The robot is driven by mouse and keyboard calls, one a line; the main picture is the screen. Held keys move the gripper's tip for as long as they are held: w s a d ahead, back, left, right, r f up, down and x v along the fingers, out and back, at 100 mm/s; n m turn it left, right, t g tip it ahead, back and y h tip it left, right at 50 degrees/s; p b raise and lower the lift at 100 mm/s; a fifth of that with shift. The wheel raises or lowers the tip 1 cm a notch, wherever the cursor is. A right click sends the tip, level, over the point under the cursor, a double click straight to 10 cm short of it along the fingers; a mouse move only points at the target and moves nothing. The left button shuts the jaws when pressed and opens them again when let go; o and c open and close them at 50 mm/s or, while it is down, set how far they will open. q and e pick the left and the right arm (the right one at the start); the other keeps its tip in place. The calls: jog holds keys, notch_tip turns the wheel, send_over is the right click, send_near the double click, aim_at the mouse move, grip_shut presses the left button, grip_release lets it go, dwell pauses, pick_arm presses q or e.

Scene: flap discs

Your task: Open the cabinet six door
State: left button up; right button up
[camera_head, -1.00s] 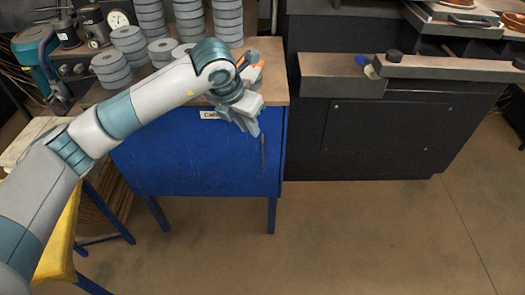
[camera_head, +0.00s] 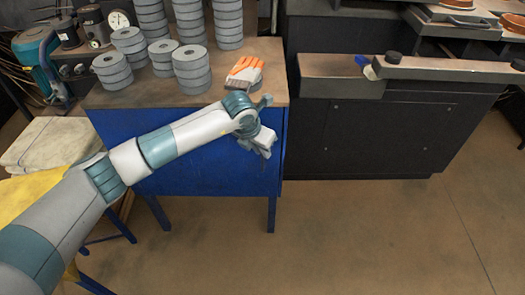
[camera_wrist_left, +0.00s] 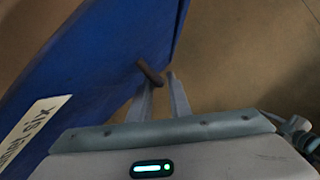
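The blue cabinet (camera_head: 215,175) stands below the wooden worktop at the centre left, its front door looking shut. In the left wrist view its blue front (camera_wrist_left: 100,60) fills the left side, with a white label (camera_wrist_left: 35,128) seen upside down that reads "six". A dark bar handle (camera_wrist_left: 150,72) sticks out from the front near its edge. My left gripper (camera_head: 266,151) is in front of the cabinet's upper right part and hides the handle in the head view. In the left wrist view its two fingers (camera_wrist_left: 160,85) are apart, with the handle at their tips; contact cannot be told. My right gripper is out of view.
Stacks of grey flap discs (camera_head: 190,68) and orange-and-white gloves (camera_head: 244,74) are on the worktop (camera_head: 270,62). A black bench (camera_head: 370,135) stands to the right of the cabinet. The brown floor (camera_head: 350,235) in front is clear.

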pick_arm(q)
jog(key=shift+w+d+f, duration=0.1)
jog(key=shift+w+f, duration=0.15)
jog(key=shift+f, duration=0.4)
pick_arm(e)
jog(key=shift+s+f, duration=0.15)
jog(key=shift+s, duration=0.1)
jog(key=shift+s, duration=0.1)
pick_arm(q)
grip_shut()
